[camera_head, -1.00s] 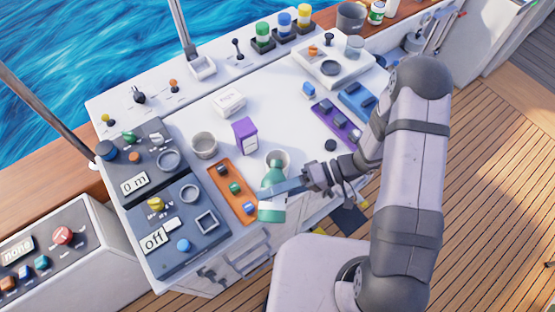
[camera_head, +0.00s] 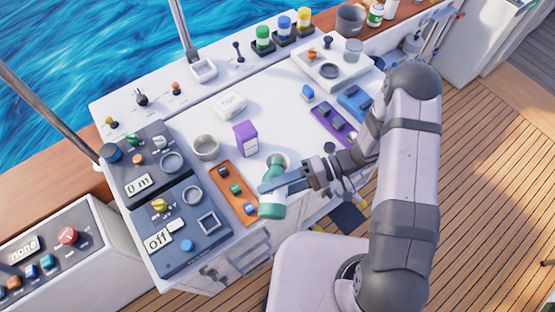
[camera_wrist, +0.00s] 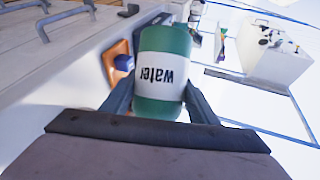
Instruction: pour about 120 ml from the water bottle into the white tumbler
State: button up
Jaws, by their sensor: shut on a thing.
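The water bottle (camera_head: 270,210) is green with a white band. My gripper (camera_head: 268,188) is shut around its middle and holds it up near the front edge of the console. The bottle is tilted, its narrower end pointing away toward the white tumbler (camera_head: 284,158), whose rim shows right behind that end. The bottle hides much of the tumbler. In the wrist view the bottle (camera_wrist: 162,70) sits between both fingers, its "water" label upside down. No stream and no water level can be seen.
An orange tray (camera_head: 226,188) with small blocks lies just left of the bottle. A purple box (camera_head: 245,139) and a grey cup (camera_head: 206,147) stand farther back. Dark control panels (camera_head: 180,230) are at left. The white top between the tumbler and the purple tray (camera_head: 332,124) is clear.

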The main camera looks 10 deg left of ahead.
jog(key=shift+r+p, duration=0.3)
jog(key=shift+r, duration=0.1)
jog(key=shift+s, duration=0.15)
jog(key=shift+s+m+g, duration=0.25)
jog(key=shift+m+g, duration=0.05)
jog(key=shift+r, duration=0.1)
jog(key=shift+r+m+g+y+p, duration=0.3)
jog(key=shift+r+m+p, duration=0.2)
dwell(1.8)
